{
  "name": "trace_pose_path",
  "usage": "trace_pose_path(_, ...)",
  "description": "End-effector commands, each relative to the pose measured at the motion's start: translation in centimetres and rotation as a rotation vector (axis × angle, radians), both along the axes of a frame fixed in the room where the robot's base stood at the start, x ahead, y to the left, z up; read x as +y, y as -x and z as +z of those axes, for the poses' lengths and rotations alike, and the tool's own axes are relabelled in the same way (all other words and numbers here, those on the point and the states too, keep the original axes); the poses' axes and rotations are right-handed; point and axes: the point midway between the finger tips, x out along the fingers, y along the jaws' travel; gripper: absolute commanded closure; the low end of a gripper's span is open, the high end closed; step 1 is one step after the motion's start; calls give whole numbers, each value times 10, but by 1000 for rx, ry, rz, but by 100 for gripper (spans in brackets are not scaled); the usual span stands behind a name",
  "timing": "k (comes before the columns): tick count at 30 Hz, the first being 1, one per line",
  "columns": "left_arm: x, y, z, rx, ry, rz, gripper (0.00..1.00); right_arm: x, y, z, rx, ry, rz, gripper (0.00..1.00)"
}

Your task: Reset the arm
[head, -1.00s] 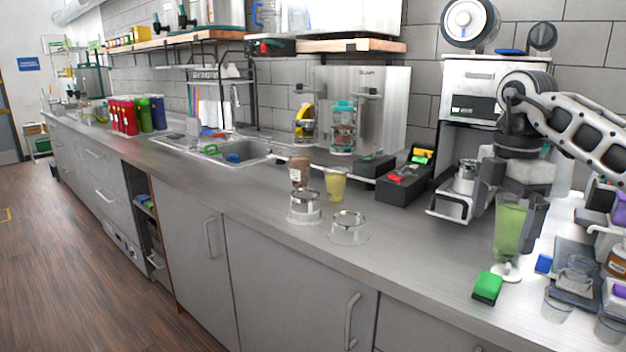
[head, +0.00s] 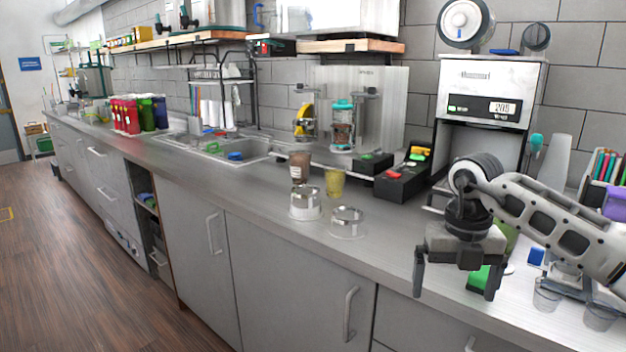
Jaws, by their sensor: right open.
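My right gripper (head: 456,290) is open and empty, its fingers pointing down with a wide gap between them. It hangs over the front edge of the counter at the right, in front of the cup sealer (head: 490,88). The green cup (head: 511,238) stands behind my right arm and is mostly hidden by it. A green sponge (head: 478,279) is partly hidden behind the right gripper's fingers. My left gripper does not show.
Two upturned clear cups (head: 305,203) (head: 347,222) stand near the front edge, with a yellow drink (head: 334,182) and a brown drink (head: 299,167) behind them. A black box (head: 402,183) stands right of these. The counter (head: 385,262) left of my right gripper is clear.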

Motion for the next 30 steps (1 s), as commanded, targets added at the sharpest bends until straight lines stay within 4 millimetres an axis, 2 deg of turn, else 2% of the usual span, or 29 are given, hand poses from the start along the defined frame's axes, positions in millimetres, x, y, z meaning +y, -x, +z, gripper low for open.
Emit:
trace_pose_path(2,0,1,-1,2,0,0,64,8,2,-8,7,-27,36,0)
trace_pose_path(5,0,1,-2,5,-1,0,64,38,11,-28,26,-137,101,0)
trace_pose_path(8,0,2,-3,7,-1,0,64,92,31,-56,57,-355,182,0)
trace_pose_path(9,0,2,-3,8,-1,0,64,119,42,-66,71,-473,210,0)
trace_pose_path(11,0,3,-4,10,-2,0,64,161,62,-74,91,-673,235,0)
trace_pose_path(12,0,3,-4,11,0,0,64,188,76,-76,102,-821,234,0)
trace_pose_path(15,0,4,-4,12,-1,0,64,244,106,-62,115,-1213,147,0)
trace_pose_path(18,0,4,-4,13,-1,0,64,268,116,-41,103,-1555,-62,0)
trace_pose_path(20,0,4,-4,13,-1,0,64,269,113,-33,85,-1724,-240,0)
trace_pose_path(23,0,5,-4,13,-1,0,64,249,101,-36,50,-1925,-620,0)
trace_pose_path(26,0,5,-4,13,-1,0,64,211,92,-67,11,-1996,-1068,0)
trace_pose_path(28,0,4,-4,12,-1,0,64,180,97,-104,-7,-1961,-1404,0)
trace_pose_path(30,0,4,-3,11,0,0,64,150,112,-147,-13,-1865,-1715,0)
